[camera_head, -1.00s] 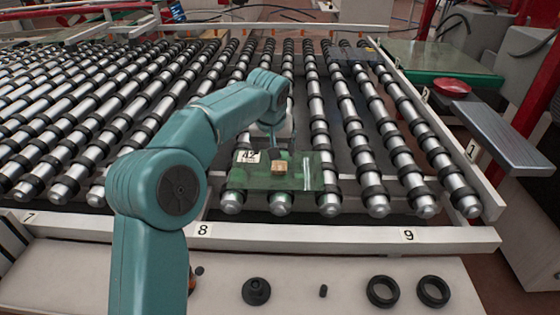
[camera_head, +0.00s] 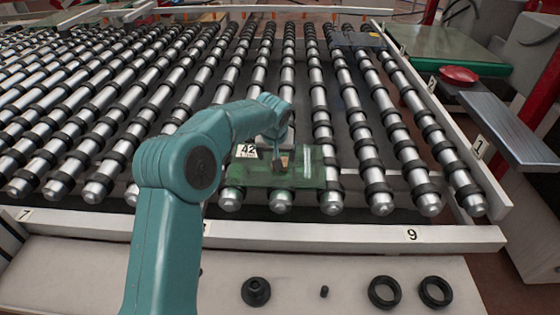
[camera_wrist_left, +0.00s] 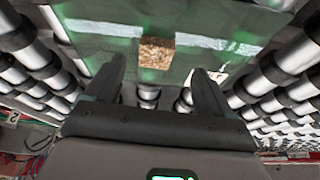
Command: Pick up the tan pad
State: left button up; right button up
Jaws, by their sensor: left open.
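The tan pad (camera_wrist_left: 157,53) is a small speckled block lying on a green glass pane (camera_wrist_left: 110,30). In the head view the pad (camera_head: 284,159) is partly hidden by my left gripper, and the pane (camera_head: 312,172) lies across the rollers at their near end. A label reading 42 (camera_head: 246,151) is at the pane's left far corner. My left gripper (camera_wrist_left: 160,75) is open, with its fingers apart on either side below the pad in the wrist view. The pad shows just beyond the fingertips, with nothing between them. My right gripper is in neither view.
A roller conveyor (camera_head: 345,110) fills the middle. A pale front rail (camera_head: 330,236) numbered 7 to 9 runs along its near edge. On the ledge before it lie black rings (camera_head: 384,292) and a black flanged part (camera_head: 256,291). A red button (camera_head: 459,75) is at right.

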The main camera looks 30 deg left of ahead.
pick_arm(q)
jog(key=shift+w+f, duration=0.2)
jog(key=shift+f, duration=0.25)
jog(key=shift+p+x, duration=1.05)
jog(key=shift+x, duration=0.15)
jog(key=x, duration=0.2)
jog(key=shift+w+d+f, duration=0.15)
jog(key=shift+w+f, duration=0.05)
jog(key=shift+w, duration=0.1)
jog(key=shift+s+r, duration=0.1)
jog(key=shift+s, duration=0.2)
jog(key=shift+c, duration=0.9)
jog(key=c, duration=0.9)
